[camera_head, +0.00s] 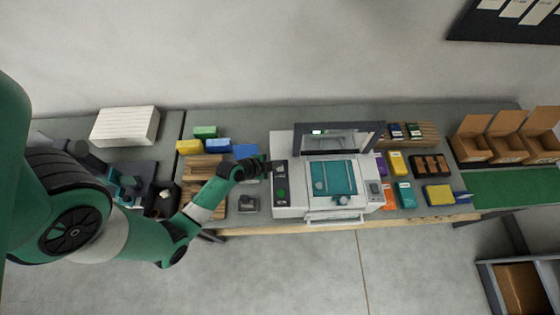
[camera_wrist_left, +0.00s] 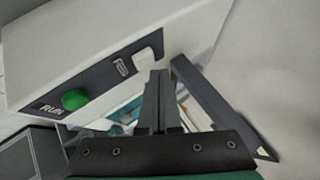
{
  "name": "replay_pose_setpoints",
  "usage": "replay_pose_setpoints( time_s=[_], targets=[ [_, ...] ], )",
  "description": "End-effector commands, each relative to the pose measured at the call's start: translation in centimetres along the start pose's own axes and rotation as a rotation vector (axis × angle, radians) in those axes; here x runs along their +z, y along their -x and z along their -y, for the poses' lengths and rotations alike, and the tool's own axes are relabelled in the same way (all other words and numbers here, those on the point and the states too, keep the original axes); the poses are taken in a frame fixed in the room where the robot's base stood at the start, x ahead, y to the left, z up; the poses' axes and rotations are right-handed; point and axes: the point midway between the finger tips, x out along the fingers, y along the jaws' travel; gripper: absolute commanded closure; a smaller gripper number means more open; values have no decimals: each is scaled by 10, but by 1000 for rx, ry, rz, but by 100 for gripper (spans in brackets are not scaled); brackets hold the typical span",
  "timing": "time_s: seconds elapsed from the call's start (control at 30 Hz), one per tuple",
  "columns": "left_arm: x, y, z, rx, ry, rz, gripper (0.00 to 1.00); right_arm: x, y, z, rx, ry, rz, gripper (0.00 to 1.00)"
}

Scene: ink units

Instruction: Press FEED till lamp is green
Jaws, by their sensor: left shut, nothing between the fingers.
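The white printer-like machine (camera_head: 288,212) stands on the grey bench, with a dark control strip (camera_head: 281,182) on its left side. In the left wrist view the strip carries a green button (camera_wrist_left: 75,99) marked RUN and a pale button (camera_wrist_left: 149,50) beside a small label I cannot read clearly. A small green-lit patch (camera_head: 317,132) shows on the machine's dark upper frame. My left gripper (camera_head: 268,168) is shut and empty at the strip's upper end. Its fingertips (camera_wrist_left: 160,76) appear close to the pale button; I cannot tell whether they touch it. My right gripper is out of view.
The machine's dark raised frame (camera_wrist_left: 217,104) lies close to the right of my fingers. Coloured boxes (camera_head: 188,147) and a wooden rack (camera_head: 205,165) are left of the machine. Coloured cartridges (camera_head: 398,163) and open cardboard boxes (camera_head: 475,150) are to the right.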

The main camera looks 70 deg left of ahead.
Motion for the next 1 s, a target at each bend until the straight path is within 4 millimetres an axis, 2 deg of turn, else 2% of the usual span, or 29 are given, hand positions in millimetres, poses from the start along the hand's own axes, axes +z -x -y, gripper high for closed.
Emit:
replay_pose_setpoints(
  time_s=[0.5, 1.0],
  targets=[
    [-25, 34, 25, -1, 0, -1, 100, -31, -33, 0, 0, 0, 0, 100],
    [-25, 35, 25, -1, 0, 0, 100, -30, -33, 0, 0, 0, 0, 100]
  ],
)
